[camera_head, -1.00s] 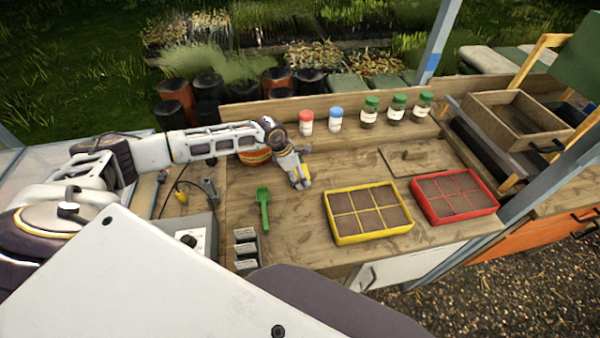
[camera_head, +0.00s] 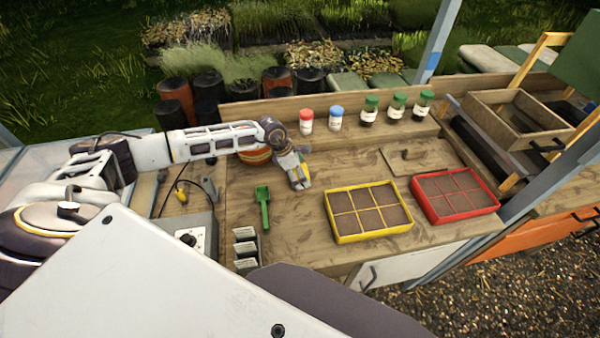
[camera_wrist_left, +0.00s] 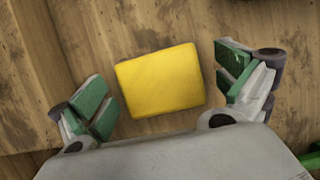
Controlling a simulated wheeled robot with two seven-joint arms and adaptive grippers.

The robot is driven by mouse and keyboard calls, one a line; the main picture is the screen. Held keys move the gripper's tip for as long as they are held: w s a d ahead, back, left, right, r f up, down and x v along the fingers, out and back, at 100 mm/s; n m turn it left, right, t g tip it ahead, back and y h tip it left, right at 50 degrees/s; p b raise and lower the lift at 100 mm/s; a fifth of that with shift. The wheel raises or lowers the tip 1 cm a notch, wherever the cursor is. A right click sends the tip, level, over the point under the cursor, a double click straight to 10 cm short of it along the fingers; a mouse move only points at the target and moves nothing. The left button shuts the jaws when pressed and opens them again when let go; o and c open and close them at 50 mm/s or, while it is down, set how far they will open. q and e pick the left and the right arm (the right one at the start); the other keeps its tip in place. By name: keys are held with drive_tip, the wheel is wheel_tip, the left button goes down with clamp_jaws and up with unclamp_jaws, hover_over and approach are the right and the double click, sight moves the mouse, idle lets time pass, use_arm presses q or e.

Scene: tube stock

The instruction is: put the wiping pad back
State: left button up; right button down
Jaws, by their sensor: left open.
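The wiping pad is a yellow block (camera_wrist_left: 160,80) lying on the wooden bench top, in the middle of the left wrist view. My left gripper (camera_wrist_left: 165,90) is open, with its green-padded fingers on either side of the pad and a gap at each side. In the head view the left gripper (camera_head: 299,182) points down at the bench, left of the yellow seedling tray. Only a sliver of yellow shows beside it there; most of the pad is hidden. My right gripper is not in view.
A yellow tray (camera_head: 336,236) and a red tray (camera_head: 425,216) stand to the right. A green scoop (camera_head: 263,206) lies just left of the gripper. Several capped jars (camera_head: 369,111) line the back ledge. An orange striped bowl (camera_head: 256,156) sits behind the arm.

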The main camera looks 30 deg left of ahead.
use_arm(q)
drive_tip(key=shift+r, duration=0.15)
drive_tip(key=b+v, duration=0.1)
drive_tip(key=v, duration=1.1)
idle(0.7)
